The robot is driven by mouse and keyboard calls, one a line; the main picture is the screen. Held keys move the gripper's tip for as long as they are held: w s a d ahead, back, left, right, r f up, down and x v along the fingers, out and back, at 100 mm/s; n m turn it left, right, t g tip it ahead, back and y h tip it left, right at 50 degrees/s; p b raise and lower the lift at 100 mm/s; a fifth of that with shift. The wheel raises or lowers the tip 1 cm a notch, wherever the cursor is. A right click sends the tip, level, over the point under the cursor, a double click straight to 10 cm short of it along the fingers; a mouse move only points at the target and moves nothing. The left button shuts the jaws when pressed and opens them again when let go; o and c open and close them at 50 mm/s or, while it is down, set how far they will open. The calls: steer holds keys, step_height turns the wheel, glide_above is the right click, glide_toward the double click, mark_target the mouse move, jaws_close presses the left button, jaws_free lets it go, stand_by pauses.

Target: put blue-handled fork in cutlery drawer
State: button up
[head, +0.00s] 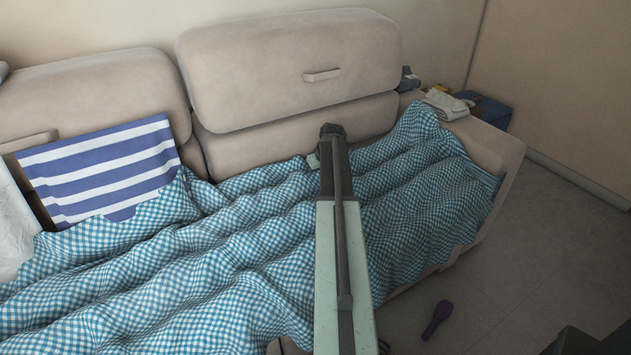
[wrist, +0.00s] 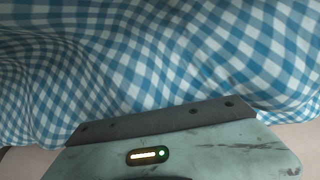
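No blue-handled fork and no cutlery drawer show in either view. My arm reaches out over a sofa covered by a blue-and-white checked blanket (head: 250,235). In the head view my gripper (head: 314,160) is mostly hidden behind the arm's end, near the foot of the right back cushion. In the wrist view a pale green housing with a dark edge, part of my gripper (wrist: 165,122), fills the bottom. The checked blanket (wrist: 160,50) lies close beyond it. The fingertips do not show clearly, and I see nothing held.
A blue-and-white striped cushion (head: 100,172) leans at the left on the beige sofa (head: 290,62). A folded pale cloth (head: 446,105) lies on the right armrest, with a blue box (head: 488,110) behind.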

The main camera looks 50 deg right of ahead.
mark_target(317, 179)
jaws_close()
steer(key=shift+r+p, duration=0.6)
step_height(317, 179, up, 3)
steer(key=p, duration=0.3)
steer(key=shift+r, duration=0.2)
steer(key=s+a, duration=0.3)
steer(key=s, duration=0.1)
steer(key=s+a, duration=0.3)
steer(key=a, duration=0.1)
steer(key=s+a+p, duration=0.1)
steer(key=s+a, duration=0.3)
steer(key=shift+s+r, duration=0.3)
steer(key=shift+r, duration=0.1)
